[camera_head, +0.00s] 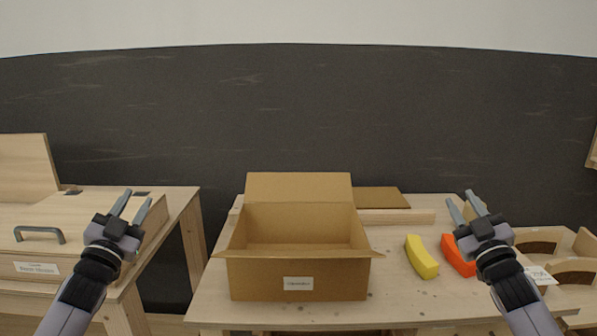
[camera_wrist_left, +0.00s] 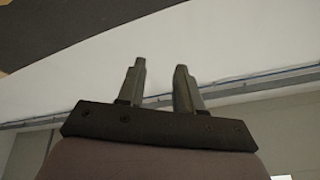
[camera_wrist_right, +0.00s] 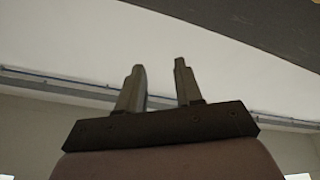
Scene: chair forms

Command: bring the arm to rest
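My left gripper (camera_head: 132,205) is raised at the left, in front of the wooden box with a handle as the head view sees it. Its two fingers stand apart with nothing between them, and the left wrist view shows the same open fingers (camera_wrist_left: 158,85). My right gripper (camera_head: 466,206) is raised at the right, in front of the table's right part. Its fingers are apart and empty, also in the right wrist view (camera_wrist_right: 159,85). Both grippers point upward, and both wrist views show mostly wall and ceiling.
An open, empty-looking cardboard box (camera_head: 255,282) stands mid-table (camera_head: 400,303). A yellow curved piece (camera_head: 421,257) and an orange one (camera_head: 457,254) lie right of it. A wooden box with a handle (camera_head: 85,240) is at left. Wooden curved forms (camera_head: 572,265) are at far right.

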